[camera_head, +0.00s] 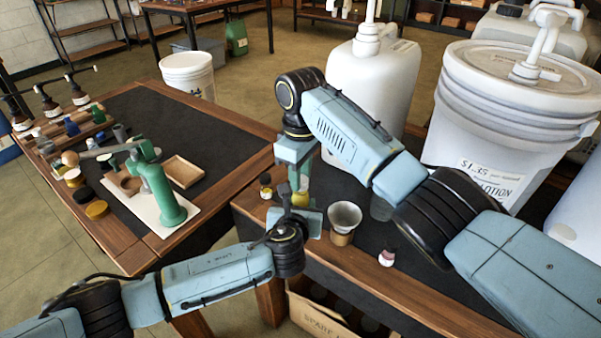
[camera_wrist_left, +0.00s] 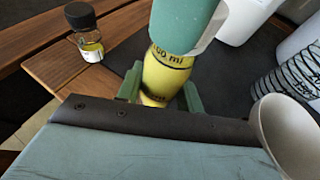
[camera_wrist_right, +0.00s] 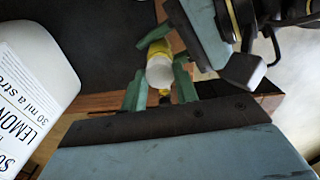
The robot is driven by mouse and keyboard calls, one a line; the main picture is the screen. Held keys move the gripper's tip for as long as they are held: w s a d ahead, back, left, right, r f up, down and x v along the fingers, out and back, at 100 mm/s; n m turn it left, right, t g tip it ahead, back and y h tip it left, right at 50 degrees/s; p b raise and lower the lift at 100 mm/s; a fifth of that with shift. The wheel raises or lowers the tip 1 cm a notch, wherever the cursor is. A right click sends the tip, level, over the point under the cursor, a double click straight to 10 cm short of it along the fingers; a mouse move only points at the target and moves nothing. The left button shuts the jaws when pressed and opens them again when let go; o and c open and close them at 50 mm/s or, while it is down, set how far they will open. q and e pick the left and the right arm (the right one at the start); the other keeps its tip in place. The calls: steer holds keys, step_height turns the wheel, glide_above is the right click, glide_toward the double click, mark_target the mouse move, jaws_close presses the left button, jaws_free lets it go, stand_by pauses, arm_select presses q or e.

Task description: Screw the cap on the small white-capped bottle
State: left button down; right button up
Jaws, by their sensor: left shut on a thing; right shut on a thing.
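The small bottle (camera_head: 301,198) has a yellow label and stands between my two grippers at the table edge. Its label shows in the left wrist view (camera_wrist_left: 165,72). My left gripper (camera_wrist_left: 160,92) is shut on the bottle's body, one green finger on each side. My right gripper (camera_wrist_right: 160,85) comes down from above and is shut at the bottle's top. The white cap (camera_wrist_right: 160,72) shows between its fingers in the right wrist view. In the left wrist view the right finger hides the cap, so I cannot tell how it sits on the neck.
A black-capped bottle (camera_head: 265,186) stands just left. A white jug (camera_head: 375,80) and a lotion bucket (camera_head: 505,130) stand behind. A cardboard box (camera_head: 320,318) lies below the edge.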

steer(key=m, duration=0.6)
steer(key=shift+m, duration=0.4)
steer(key=o, duration=1.2)
steer(key=shift+c, duration=0.2)
step_height(320, 180, up, 12)
arm_select(q)
steer(key=c, duration=0.8)
jaws_free()
steer(key=shift+c, duration=0.2)
